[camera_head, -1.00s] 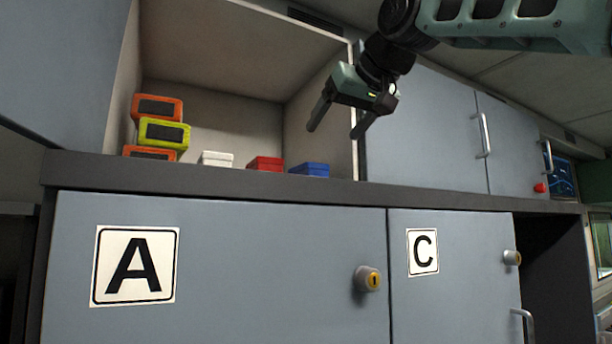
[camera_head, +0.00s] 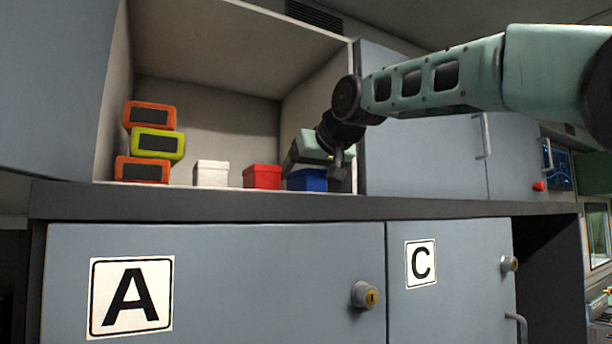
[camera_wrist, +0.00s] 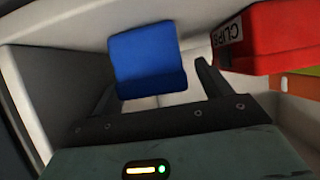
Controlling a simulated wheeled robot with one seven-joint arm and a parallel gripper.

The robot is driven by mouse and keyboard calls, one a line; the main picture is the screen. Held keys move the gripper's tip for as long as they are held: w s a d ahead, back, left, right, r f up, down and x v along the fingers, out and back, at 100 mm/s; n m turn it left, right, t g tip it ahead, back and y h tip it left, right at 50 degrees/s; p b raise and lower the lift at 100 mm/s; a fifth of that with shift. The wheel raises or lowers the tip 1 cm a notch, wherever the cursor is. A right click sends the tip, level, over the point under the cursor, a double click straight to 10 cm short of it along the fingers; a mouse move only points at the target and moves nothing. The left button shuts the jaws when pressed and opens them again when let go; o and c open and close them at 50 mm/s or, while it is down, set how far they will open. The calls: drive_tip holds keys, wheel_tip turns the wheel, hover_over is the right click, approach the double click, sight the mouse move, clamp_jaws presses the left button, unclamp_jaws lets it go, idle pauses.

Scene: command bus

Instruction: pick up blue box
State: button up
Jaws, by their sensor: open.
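The blue box (camera_head: 307,180) sits on the shelf of the open compartment, at the right end of a row of small boxes. My gripper (camera_head: 315,164) is inside the compartment's right side, open, at the blue box and partly in front of it in the head view. In the wrist view the blue box (camera_wrist: 147,60) appears beyond and between the two spread fingers of my gripper (camera_wrist: 155,90). I cannot tell whether either finger touches it. The gripper holds nothing.
A red box (camera_head: 262,177) stands close left of the blue box; in the wrist view it (camera_wrist: 270,38) is near one finger. A white box (camera_head: 211,174) and stacked orange and yellow-green cases (camera_head: 157,144) are farther left. The compartment's side wall (camera_head: 345,110) is close right.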

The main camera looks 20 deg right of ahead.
drive_tip(key=c, duration=1.2)
drive_tip(key=shift+o, duration=0.2)
drive_tip(key=shift+a, duration=0.1)
